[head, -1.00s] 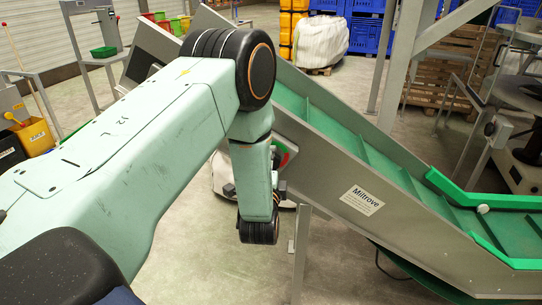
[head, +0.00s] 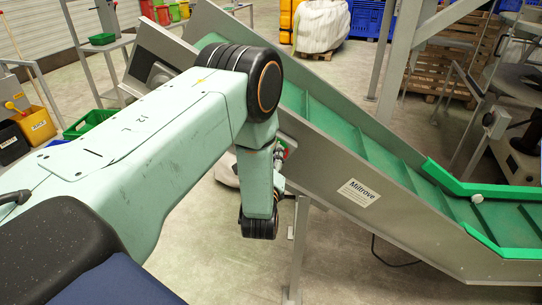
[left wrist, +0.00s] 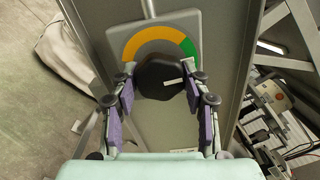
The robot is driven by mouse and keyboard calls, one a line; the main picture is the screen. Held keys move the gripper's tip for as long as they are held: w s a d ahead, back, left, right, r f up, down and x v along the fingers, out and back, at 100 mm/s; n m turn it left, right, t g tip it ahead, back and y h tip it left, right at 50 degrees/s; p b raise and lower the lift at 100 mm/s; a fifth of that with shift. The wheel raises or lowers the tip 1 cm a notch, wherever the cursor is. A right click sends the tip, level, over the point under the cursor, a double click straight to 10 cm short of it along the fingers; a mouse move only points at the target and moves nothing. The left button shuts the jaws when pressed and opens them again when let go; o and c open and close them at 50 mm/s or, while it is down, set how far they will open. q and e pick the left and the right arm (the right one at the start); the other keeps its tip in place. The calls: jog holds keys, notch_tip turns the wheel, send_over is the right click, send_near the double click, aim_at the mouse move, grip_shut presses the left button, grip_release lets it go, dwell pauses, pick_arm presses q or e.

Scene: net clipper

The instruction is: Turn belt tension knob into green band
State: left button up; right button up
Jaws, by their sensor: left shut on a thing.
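The belt tension knob (left wrist: 160,76) is round and black with a white pointer mark, seen in the left wrist view. The pointer mark lies on its right side and points right. Behind it is a grey dial plate with an orange band (left wrist: 150,47) curving over the left and top, and a green band (left wrist: 188,47) at the upper right. The pointer is just below the green band's lower end. My left gripper (left wrist: 160,72) is shut on the knob, one finger on each side. In the head view my own arm mostly hides the gripper and knob. My right gripper is not in view.
The sloping conveyor (head: 330,165) with a green belt and a Miltrove label (head: 358,192) fills the right side. A support leg (head: 298,250) stands below it. A green crate (head: 88,124) and a yellow bin (head: 36,126) are at left.

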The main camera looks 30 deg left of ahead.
pick_arm(q)
jog(key=shift+s+d+f+m, duration=0.15)
jog(key=shift+f+m, duration=0.15)
jog(key=shift+m, duration=0.2)
jog(key=o, duration=1.1)
jog(key=shift+r, duration=0.15)
jog(key=shift+o, duration=0.3)
jog(key=v, duration=1.1)
jog(key=shift+s, duration=0.4)
jog(key=shift+d, duration=0.1)
